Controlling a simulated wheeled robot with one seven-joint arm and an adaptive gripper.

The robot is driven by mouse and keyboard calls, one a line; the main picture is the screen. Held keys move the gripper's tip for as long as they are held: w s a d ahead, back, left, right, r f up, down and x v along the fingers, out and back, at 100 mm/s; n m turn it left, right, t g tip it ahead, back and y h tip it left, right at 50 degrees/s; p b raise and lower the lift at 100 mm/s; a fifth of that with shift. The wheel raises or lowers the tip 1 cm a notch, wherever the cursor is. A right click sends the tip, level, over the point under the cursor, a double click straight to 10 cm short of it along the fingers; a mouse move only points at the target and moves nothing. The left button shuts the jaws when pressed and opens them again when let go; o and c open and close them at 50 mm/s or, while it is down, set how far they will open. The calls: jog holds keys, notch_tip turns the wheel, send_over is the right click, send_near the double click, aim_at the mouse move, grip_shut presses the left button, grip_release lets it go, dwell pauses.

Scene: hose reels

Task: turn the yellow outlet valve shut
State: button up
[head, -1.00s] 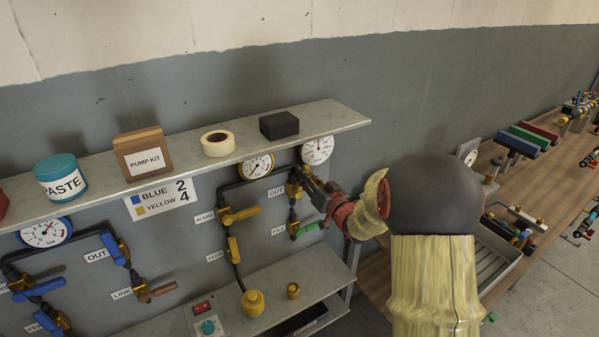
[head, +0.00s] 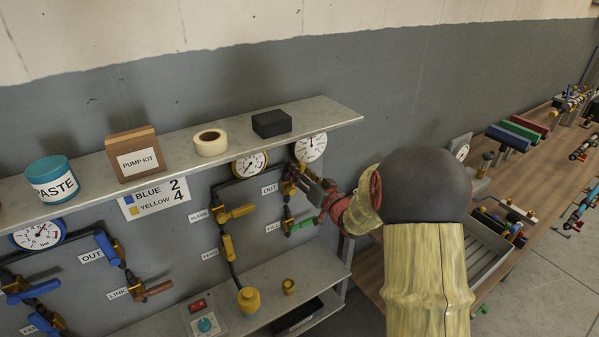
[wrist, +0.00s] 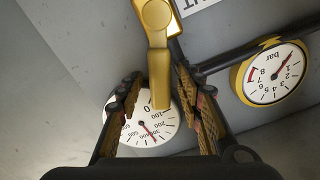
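The yellow outlet valve's handle (wrist: 159,65) hangs down the middle of the wrist view, between the two fingers of my gripper (wrist: 160,85). The fingers stand apart, one on each side of the handle, with a visible gap on both sides. In the head view my gripper (head: 302,178) is at the valve beside the right-hand OUT label (head: 270,189), and it hides most of the valve. The yellow-rimmed gauge (wrist: 271,74) is right of the handle in the wrist view; its needle points near the low end of the scale.
A white gauge (head: 310,147) sits close above my gripper, under the shelf (head: 330,112). A yellow BLEED valve (head: 236,213) is to the left, and a green-handled FILL valve (head: 301,226) is just below. A sign (head: 156,198) reads BLUE 2, YELLOW 4.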

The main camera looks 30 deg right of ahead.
jog(key=shift+s, duration=0.1)
jog(key=s, duration=1.1)
jog(key=shift+s+d, duration=0.2)
jog(key=shift+s, duration=0.2)
